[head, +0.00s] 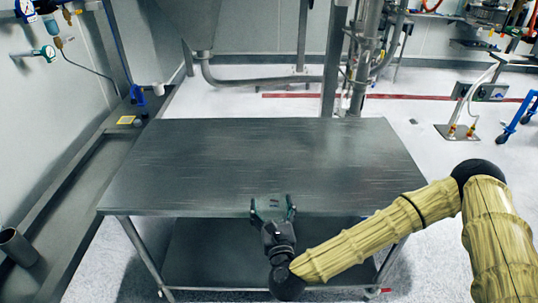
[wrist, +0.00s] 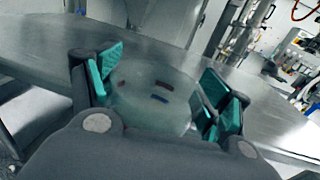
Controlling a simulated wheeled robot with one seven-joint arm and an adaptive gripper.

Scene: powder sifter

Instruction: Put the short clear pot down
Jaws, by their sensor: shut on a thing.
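The short clear pot (wrist: 145,92) is see-through and round, with small dark marks showing on it or through it. In the wrist view it sits between the two green-padded fingers of my gripper (wrist: 158,98), which are shut on it. In the head view my gripper (head: 273,208) is at the front edge of the steel table (head: 250,155); the pot is hard to make out there. I cannot tell whether the pot touches the table top. The table also shows behind the pot in the wrist view (wrist: 270,100).
The table top is bare, with free room across it. A lower shelf (head: 215,262) lies beneath. A steel hopper (head: 187,22) and pipes (head: 365,60) stand behind the table. A grey wall ledge (head: 85,160) runs along the left, and a dark cylinder (head: 18,247) is at the lower left.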

